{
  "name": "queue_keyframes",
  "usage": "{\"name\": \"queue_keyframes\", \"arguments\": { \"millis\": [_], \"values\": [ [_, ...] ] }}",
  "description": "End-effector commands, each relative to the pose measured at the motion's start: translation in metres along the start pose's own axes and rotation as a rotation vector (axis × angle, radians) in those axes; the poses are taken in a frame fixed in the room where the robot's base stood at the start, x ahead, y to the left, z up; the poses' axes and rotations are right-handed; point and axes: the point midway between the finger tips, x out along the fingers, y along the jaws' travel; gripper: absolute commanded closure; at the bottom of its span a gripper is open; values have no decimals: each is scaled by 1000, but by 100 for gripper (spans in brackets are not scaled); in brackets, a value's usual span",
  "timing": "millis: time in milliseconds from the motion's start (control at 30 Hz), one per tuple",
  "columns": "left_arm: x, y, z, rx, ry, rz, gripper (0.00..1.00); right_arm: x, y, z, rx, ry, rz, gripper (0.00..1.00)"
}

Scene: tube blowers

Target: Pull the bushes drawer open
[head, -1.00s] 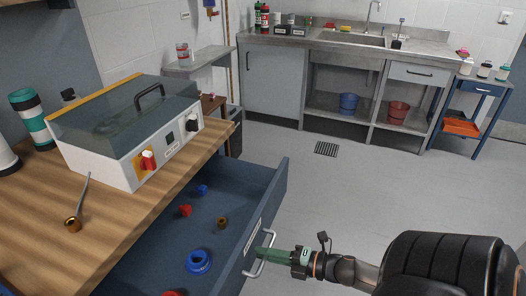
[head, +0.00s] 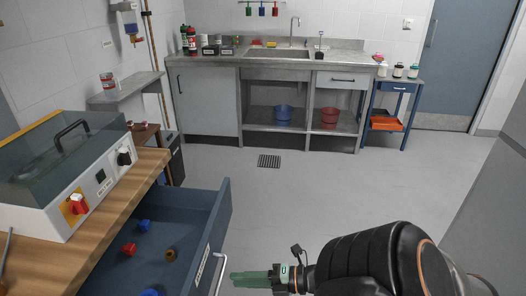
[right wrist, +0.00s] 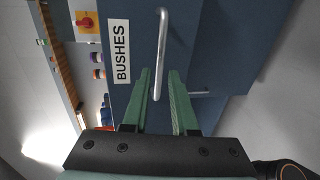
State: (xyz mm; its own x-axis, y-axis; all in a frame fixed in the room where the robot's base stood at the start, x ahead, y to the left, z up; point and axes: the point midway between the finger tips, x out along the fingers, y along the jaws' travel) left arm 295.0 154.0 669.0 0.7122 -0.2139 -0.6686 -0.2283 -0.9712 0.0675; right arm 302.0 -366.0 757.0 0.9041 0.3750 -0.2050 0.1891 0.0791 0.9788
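The blue bushes drawer (head: 222,205) stands pulled out from under the wooden bench in the head view. Its front bears a BUSHES label (right wrist: 122,53) in the right wrist view. The metal bar handle (head: 219,272) is on the drawer front and shows also in the right wrist view (right wrist: 162,40). My right gripper (head: 232,277) has green fingers and is just off the handle in the head view. In the right wrist view its fingers (right wrist: 160,72) are apart, with the handle's lower end showing between them. My left gripper is not in view.
Red, blue and brown bushes (head: 129,249) lie inside the drawer. A white machine with a clear lid (head: 62,180) stands on the bench (head: 112,235). A sink counter (head: 265,62) and a blue side table (head: 400,86) line the back. The floor between is clear.

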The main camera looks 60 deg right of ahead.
Motion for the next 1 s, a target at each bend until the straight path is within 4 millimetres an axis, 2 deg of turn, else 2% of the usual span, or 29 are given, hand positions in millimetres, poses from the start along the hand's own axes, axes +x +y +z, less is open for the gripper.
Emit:
{"name": "queue_keyframes", "arguments": {
  "millis": [33,100,333,500,1000],
  "values": [
    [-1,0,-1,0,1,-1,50,-13,0,0,1,-1,-4,74],
    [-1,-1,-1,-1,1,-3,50,-27,-1,0,1,-2,-4,74],
    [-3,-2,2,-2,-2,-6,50,-57,0,0,0,0,-1,74],
    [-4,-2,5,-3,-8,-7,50,-63,0,0,-1,0,0,74],
    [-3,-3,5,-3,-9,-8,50,-63,0,0,-1,0,0,74]
  ]
}}
